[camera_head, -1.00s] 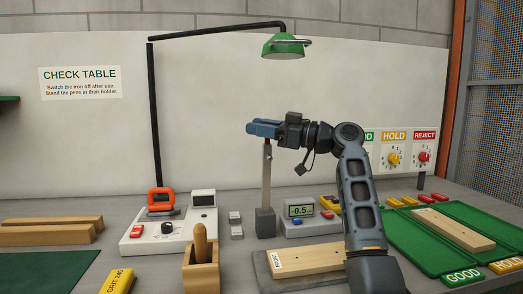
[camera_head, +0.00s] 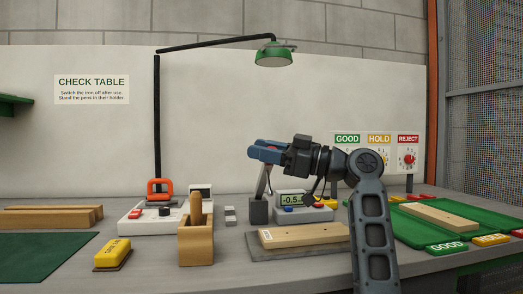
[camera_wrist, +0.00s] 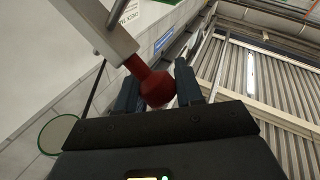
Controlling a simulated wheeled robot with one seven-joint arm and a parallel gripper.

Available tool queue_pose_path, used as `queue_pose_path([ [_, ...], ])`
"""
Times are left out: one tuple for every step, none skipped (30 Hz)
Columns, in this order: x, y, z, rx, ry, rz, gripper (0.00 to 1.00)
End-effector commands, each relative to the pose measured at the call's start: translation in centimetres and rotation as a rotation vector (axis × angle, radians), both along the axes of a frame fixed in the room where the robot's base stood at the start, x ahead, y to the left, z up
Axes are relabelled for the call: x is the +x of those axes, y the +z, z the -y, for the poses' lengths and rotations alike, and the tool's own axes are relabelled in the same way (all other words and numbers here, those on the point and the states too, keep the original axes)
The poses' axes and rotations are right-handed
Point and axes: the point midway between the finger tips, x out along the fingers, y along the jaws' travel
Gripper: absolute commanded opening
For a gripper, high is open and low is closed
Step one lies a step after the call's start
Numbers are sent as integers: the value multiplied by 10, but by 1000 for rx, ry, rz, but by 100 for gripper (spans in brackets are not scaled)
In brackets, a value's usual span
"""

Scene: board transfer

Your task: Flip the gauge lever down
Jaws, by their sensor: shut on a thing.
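The gauge lever (camera_head: 263,183) is a pale bar rising from a dark grey block (camera_head: 258,211), leaning slightly rather than straight up. In the wrist view the lever's pale bar (camera_wrist: 98,27) ends in a red knob (camera_wrist: 153,86). My gripper (camera_head: 256,149) is shut on this knob, its blue fingers on either side in the wrist view (camera_wrist: 158,80). The gauge box (camera_head: 292,200) behind reads -0.5. A wooden board (camera_head: 305,233) with a white label lies on a dark grey plate (camera_head: 280,253) in front.
A wooden holder (camera_head: 196,245), a yellow block (camera_head: 113,254) and a white soldering station (camera_head: 135,226) stand to the left. Green trays (camera_head: 400,231) lie at right, one with a board. A green lamp (camera_head: 273,58) hangs above. Dial boxes (camera_head: 378,155) stand at the back right.

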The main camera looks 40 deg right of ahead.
Motion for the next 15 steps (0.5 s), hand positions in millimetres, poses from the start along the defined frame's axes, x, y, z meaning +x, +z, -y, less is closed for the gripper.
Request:
queue_pose_path([
  [-7,-9,-7,-4,9,14,0],
  [-10,-13,-9,-6,10,14,0],
  [-13,-19,-11,-5,10,14,0],
  [-16,-24,-13,-4,10,13,0],
  [-18,-28,-15,-4,10,12,0],
  [-21,-34,-17,-5,11,12,0],
  [-23,-37,-18,-5,11,12,0],
  [-25,-41,-20,-5,11,13,0],
  [-27,-46,-21,-5,12,11,0],
  [-28,-50,-22,-5,12,11,0],
  [-30,-53,-23,-5,12,11,0],
  [-31,-57,-25,-6,13,11,0],
  [-32,-59,-25,-6,13,11,0],
  [-33,-62,-26,-7,13,11,0],
  [-34,-65,-27,-6,14,11,0],
])
